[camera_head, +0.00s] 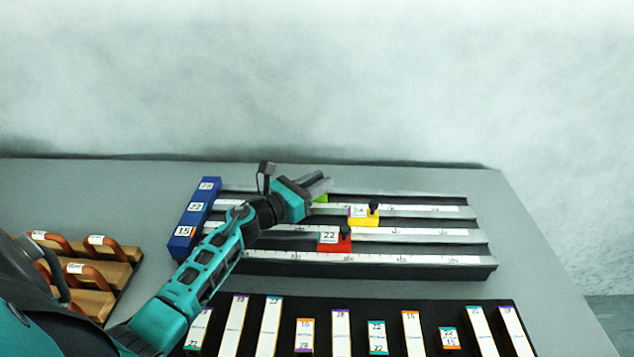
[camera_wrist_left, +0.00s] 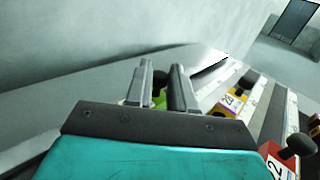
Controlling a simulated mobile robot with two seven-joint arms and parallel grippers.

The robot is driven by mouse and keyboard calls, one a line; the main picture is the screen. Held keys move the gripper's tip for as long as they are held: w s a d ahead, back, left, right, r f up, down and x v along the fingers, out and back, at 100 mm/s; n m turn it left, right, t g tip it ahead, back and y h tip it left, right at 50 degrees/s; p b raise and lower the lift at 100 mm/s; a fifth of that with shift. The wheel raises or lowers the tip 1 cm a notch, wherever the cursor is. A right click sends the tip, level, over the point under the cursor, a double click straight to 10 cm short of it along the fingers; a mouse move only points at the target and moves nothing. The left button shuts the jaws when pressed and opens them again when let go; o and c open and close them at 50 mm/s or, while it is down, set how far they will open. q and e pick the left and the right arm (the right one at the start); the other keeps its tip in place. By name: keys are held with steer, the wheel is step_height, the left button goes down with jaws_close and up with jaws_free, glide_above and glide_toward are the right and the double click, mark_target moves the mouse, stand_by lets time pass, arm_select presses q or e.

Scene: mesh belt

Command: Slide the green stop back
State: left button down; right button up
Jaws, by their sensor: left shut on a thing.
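The green stop (camera_head: 321,198) sits on the rearmost rail of the dark rail board (camera_head: 420,267). Only a small part of it shows beside my gripper. My left gripper (camera_head: 322,184) reaches over the board from the left and is shut on the green stop. In the left wrist view the green stop (camera_wrist_left: 159,99) shows between the two grey fingers (camera_wrist_left: 163,88); most of it is hidden by them. My right gripper is not in view.
A yellow stop (camera_head: 362,217) and a red stop (camera_head: 334,243), both with black knobs, sit on nearer rails. A blue block (camera_head: 194,220) closes the board's left end. Labelled strips (camera_head: 341,332) lie in front; wooden holders (camera_head: 98,262) stand left.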

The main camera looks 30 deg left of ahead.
arm_select(q)
steer(key=w+d, duration=0.1)
steer(key=d, duration=0.1)
steer(key=w+d, duration=0.1)
steer(key=d, duration=0.1)
steer(key=w+d, duration=0.1)
steer(key=d, duration=0.1)
steer(key=shift+w+d+r+b, duration=0.1)
steer(key=shift+w+b, duration=0.2)
steer(key=shift+b, duration=0.05)
steer(key=c, duration=1)
jaws_free()
steer(key=shift+c, duration=0.2)
steer(key=shift+s, duration=0.1)
steer(key=shift+s+a, duration=0.25)
steer(key=b+v, duration=0.1)
steer(key=v, duration=1.1)
steer(key=shift+s, duration=0.1)
